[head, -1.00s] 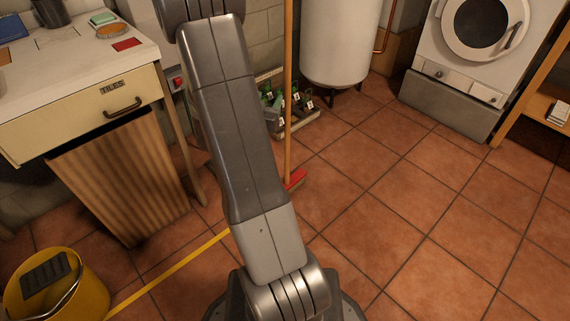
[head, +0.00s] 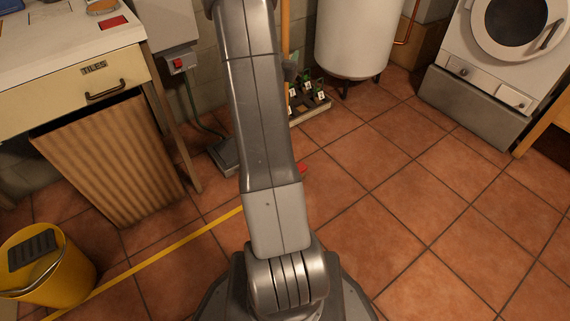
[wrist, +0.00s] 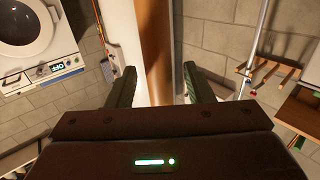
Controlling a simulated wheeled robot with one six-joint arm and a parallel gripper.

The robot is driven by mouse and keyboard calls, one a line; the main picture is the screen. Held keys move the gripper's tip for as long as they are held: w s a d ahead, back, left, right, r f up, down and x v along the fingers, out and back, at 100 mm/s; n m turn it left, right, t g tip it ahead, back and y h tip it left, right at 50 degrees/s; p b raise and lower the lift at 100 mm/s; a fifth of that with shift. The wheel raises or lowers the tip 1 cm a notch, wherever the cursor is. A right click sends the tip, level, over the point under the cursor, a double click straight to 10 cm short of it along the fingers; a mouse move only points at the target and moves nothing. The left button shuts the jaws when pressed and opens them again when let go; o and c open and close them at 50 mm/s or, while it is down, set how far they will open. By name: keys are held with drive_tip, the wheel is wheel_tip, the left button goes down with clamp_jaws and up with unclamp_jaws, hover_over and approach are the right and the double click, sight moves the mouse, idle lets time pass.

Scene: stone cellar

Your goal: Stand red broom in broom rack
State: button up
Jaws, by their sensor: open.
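The red broom stands upright, its wooden handle (head: 285,28) showing behind my arm in the head view and a bit of its red head (head: 303,168) on the floor. In the wrist view the handle (wrist: 155,50) runs between the two fingers of my gripper (wrist: 158,86). My gripper is open around the handle, with a gap visible on the right; contact on the left is unclear. A rail with wooden pegs (wrist: 270,75) at right in the wrist view, with a pale pole by it, may be the broom rack.
A drawer table (head: 75,75) and yellow bucket (head: 50,268) are at left, a white front-loading machine (head: 490,70) at right. The tiled floor at right is clear.

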drive_tip(key=shift+w, duration=0.15)
clamp_jaws()
idle(1.3)
drive_tip(key=shift+r, duration=0.1)
